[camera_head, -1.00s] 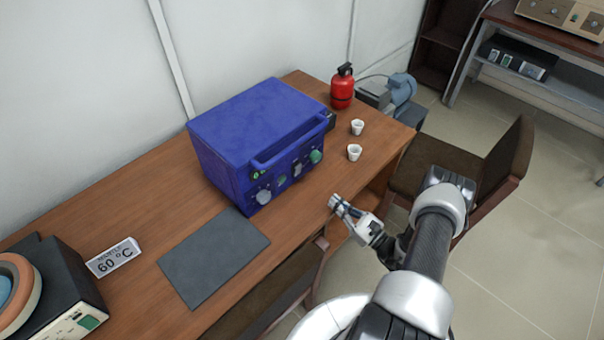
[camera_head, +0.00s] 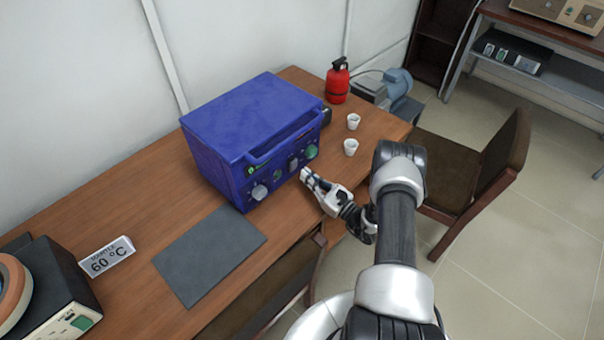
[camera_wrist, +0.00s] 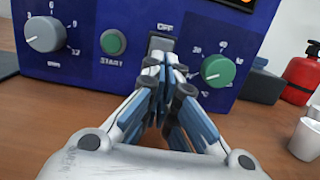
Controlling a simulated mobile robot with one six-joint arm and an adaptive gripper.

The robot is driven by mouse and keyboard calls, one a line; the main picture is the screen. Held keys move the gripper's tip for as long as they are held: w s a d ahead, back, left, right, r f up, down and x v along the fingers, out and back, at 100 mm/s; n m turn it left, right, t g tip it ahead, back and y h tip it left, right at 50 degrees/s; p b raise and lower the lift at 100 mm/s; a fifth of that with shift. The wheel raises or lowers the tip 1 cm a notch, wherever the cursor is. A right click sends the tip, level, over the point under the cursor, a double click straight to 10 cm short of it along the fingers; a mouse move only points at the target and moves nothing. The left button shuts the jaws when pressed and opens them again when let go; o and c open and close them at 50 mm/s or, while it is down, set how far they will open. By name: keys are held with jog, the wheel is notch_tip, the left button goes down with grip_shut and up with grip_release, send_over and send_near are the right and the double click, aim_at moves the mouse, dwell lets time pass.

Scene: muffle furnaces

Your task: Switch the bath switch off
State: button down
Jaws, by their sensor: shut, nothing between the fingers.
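A blue box-shaped device (camera_head: 225,135) with a handle on its front edge stands on the wooden table; its panel faces my gripper. In the wrist view the panel (camera_wrist: 75,72) carries a grey knob (camera_wrist: 44,34), a green START button (camera_wrist: 113,42), a green knob (camera_wrist: 218,70) and, between them, a grey switch (camera_wrist: 160,43) under an OFF label. My gripper (camera_head: 306,174) is shut and empty, just in front of the panel. In the wrist view its fingertips (camera_wrist: 166,64) overlap the lower part of the switch; I cannot tell whether they touch it.
Two white cups (camera_head: 353,121) (camera_head: 350,147) and a red extinguisher (camera_head: 337,82) stand right of the device. A dark mat (camera_head: 210,254) lies in front, left of my arm. A 60 °C sign (camera_head: 107,257) and a black appliance (camera_head: 62,285) are at left. A chair (camera_head: 480,175) is at right.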

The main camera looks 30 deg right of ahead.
aim_at(295, 165)
jog(key=shift+x, duration=1.5)
jog(key=shift+r, duration=0.1)
jog(key=shift+w+a+r+g+h+p, duration=0.1)
jog(key=shift+w+r+g+h+p, duration=0.25)
jog(key=shift+r+g+p, duration=0.35)
jog(key=shift+g+p, duration=0.4)
jog(key=shift+p, duration=0.2)
jog(key=shift+f, duration=0.15)
